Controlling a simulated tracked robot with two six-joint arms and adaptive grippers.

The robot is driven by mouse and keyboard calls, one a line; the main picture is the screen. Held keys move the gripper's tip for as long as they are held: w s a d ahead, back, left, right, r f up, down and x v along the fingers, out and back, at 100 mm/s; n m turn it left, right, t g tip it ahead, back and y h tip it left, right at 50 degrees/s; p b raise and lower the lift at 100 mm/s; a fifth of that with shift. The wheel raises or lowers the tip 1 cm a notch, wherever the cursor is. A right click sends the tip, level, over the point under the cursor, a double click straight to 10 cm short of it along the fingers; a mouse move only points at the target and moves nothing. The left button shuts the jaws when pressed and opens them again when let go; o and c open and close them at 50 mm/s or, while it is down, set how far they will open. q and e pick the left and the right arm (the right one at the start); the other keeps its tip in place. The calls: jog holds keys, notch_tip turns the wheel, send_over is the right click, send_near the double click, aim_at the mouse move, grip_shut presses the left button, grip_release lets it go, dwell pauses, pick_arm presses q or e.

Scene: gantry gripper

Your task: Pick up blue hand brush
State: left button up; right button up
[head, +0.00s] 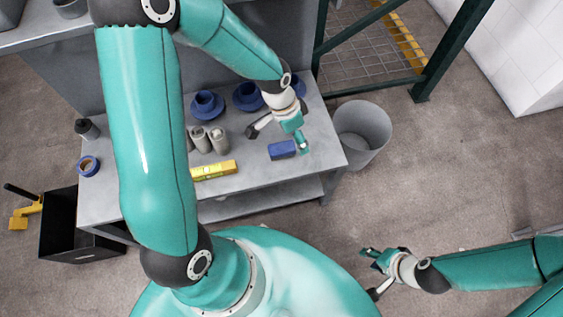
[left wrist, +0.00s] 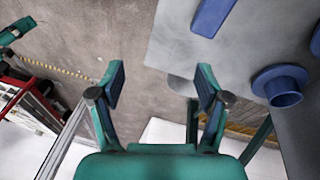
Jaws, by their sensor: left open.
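The blue hand brush (head: 282,150) appears as a short blue block lying near the right front end of the grey bench. A blue piece, likely the same brush (left wrist: 211,17), shows at the top of the left wrist view, close to the bench edge and partly cut off. My left gripper (head: 278,141) is over that end of the bench, open and empty, its fingers spread beside the brush in the head view. In the left wrist view the brush lies beyond the open fingers (left wrist: 160,82), apart from them. My right gripper (head: 373,273) is open and empty, away from the bench.
Blue flanged parts (head: 208,106), grey cylinders (head: 200,141) and a yellow level (head: 214,171) stand or lie on the bench (head: 240,187). A grey bin (head: 361,132) stands right of it. A black box (head: 68,228) stands left. Green metal posts (head: 450,50) rise behind.

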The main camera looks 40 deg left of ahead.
pick_arm(q)
jog(key=a+r+m+y+b, duration=0.2)
jog(key=a+m+b, duration=0.1)
jog(key=a+b, duration=0.35)
jog(key=b, duration=0.3)
send_near(282, 147)
jog(key=f, duration=0.5)
jog(key=shift+w+a+f, duration=0.1)
jog(key=shift+w+a, duration=0.05)
jog(key=shift+w, duration=0.2)
jog(key=shift+w+d+f+b, duration=0.15)
jog(key=shift+f+b, duration=0.4)
jog(key=shift+f, duration=0.7)
jog(key=shift+s+d+f+b, duration=0.1)
jog(key=shift+d+f+b, duration=0.3)
jog(key=shift+f, duration=0.85)
pick_arm(e)
notch_tip(282, 147, down, 14)
pick_arm(q)
jog(key=shift+a+f+b, duration=0.15)
jog(key=shift+f+b, duration=0.1)
jog(key=shift+b, duration=0.1)
pick_arm(e)
jog(key=shift+f, duration=0.3)
pick_arm(q)
jog(key=c, duration=1.3)
